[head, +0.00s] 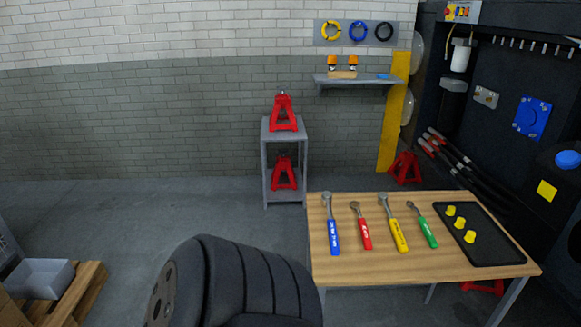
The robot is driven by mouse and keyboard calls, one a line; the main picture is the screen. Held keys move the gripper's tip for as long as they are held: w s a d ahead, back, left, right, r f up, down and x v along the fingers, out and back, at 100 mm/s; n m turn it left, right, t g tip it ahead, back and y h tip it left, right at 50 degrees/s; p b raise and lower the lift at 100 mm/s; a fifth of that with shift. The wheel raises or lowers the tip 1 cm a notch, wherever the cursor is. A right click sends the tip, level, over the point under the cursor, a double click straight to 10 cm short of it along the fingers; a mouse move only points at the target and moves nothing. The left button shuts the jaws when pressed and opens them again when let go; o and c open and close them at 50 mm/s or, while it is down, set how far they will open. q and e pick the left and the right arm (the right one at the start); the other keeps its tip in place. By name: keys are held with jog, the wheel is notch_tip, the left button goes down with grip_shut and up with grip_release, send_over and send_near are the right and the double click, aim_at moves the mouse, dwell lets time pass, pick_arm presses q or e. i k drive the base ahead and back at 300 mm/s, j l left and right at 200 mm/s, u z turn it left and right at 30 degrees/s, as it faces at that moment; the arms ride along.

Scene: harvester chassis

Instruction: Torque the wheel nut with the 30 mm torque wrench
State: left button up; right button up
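Several wrenches lie apart in a row on the wooden table: a blue-handled wrench (333,225), a red-handled wrench (361,226), a yellow-handled wrench (393,223) and a smaller green-handled wrench (422,225). Their heads point to the back and their handles to the front. The print on the handles is too small to read, so I cannot tell which is the 30 mm one. A large black wheel (250,285) stands upright at the bottom, cut off by the picture's edge. Part of its dark rim with holes shows on the left; no nut is clearly seen. Neither gripper is in view.
The wooden table (345,268) carries a black tray (497,254) with several yellow pieces on the right. A grey stand (266,160) with red jacks (283,115) is behind. The dark machine (510,70) fills the right.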

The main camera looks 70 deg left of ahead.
aim_at(327, 195)
jog(key=l+u, duration=0.15)
jog(key=u, duration=1.9)
jog(key=j+z, duration=0.1)
jog(key=z, duration=2.15)
jog(key=u, duration=2.25)
